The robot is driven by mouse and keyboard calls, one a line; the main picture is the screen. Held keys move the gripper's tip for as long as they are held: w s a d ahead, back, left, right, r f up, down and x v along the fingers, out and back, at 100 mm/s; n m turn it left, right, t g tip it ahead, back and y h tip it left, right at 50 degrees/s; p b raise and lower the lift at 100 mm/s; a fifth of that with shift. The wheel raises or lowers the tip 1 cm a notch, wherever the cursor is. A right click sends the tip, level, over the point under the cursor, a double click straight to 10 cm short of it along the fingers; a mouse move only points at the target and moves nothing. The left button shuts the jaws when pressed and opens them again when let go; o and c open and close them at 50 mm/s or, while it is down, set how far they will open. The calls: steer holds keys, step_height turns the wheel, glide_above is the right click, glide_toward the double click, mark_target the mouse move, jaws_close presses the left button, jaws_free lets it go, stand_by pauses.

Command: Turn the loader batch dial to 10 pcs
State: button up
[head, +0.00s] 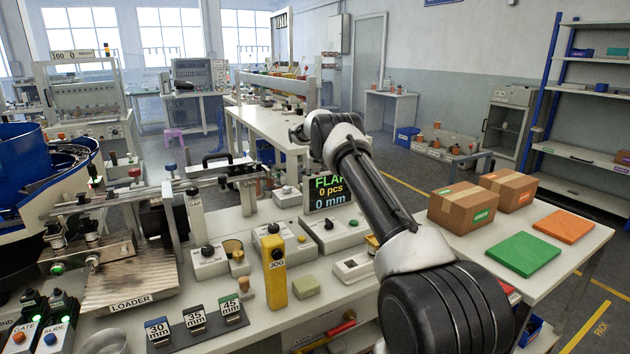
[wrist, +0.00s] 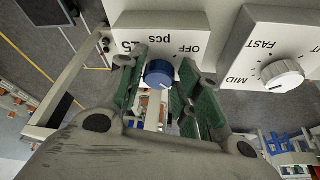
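The batch dial is a round blue knob (wrist: 158,73) on a pale box (wrist: 160,22), seen upside down in the wrist view. Its face reads "pcs", with "15" at the left and "OFF" at the right; other marks are hidden by my fingers. My gripper (wrist: 162,80) has its green-padded fingers on either side of the knob, with a small gap showing, so it looks open. The knob's pointer is not clear. In the head view my gripper's fingers and this dial cannot be made out. A display (head: 330,192) there reads "0 pcs" and "0 mm".
A second box with a white knob (wrist: 283,75), marked "FAST" and "MID", stands close at the right in the wrist view. In the head view the bench holds a yellow JOG pendant (head: 277,272), number blocks (head: 195,318) and the LOADER unit (head: 130,290). Cartons (head: 465,205) stand right.

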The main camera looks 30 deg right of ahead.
steer(key=c, duration=0.4)
steer(key=m, duration=0.1)
steer(key=m+h, duration=0.1)
steer(key=m, duration=0.2)
steer(key=shift+w+a+g+h, duration=0.1)
steer(key=shift+a+g+h, duration=0.15)
steer(key=shift+g+h, duration=0.05)
steer(key=shift+w+m+g+h, duration=0.1)
steer(key=shift+m+g+h, duration=0.3)
steer(key=shift+m, duration=1.2)
steer(key=o, duration=1)
